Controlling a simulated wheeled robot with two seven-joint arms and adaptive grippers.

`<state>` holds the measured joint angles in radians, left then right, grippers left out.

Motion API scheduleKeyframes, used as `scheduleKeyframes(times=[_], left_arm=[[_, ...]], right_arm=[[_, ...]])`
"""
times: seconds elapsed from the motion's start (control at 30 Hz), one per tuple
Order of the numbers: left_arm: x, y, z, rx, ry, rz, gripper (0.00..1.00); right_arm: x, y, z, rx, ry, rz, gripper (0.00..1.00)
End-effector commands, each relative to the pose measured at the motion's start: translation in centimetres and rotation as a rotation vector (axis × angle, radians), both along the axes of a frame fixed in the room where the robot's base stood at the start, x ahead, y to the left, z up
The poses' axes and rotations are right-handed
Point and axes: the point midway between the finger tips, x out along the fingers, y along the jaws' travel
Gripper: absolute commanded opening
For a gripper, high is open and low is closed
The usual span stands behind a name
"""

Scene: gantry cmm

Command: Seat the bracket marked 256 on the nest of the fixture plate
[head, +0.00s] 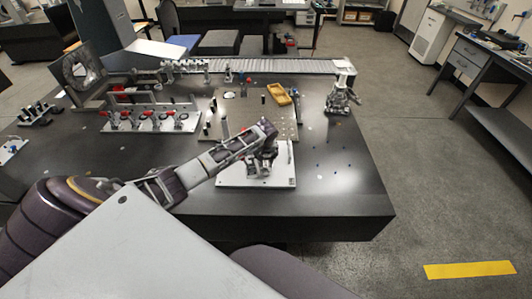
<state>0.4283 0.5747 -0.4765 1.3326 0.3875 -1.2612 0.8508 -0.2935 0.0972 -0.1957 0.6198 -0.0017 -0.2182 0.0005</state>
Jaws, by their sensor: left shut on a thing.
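My left gripper (262,164) reaches in from the left and points down over a pale plate (228,177) near the front of the dark table. It is shut on a small grey metal piece (251,169), which looks like the bracket. The gripper hides much of the piece, and no 256 marking is legible. I cannot tell whether the piece touches the plate. Just behind is a beige plate with holes (237,107), perhaps the fixture plate; the arm hides part of its front. I cannot make out the nest. My right gripper is not in view.
A yellow-brown part (279,95) sits on the beige plate. A row of red-tipped clamps (152,121) stands at left, and a metal device (342,94) at the back right. The dark table (340,190) is mostly clear at its right front.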

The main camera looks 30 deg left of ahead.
Motion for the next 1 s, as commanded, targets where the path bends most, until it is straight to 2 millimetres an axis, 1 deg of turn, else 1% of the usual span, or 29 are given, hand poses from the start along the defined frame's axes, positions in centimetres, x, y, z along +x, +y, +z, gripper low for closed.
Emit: scheduleKeyframes(times=[1.0], left_arm=[[0.1,0.0,-1.0,0.0,-0.004,-0.001,0.23]], right_arm=[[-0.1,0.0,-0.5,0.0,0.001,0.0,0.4]])
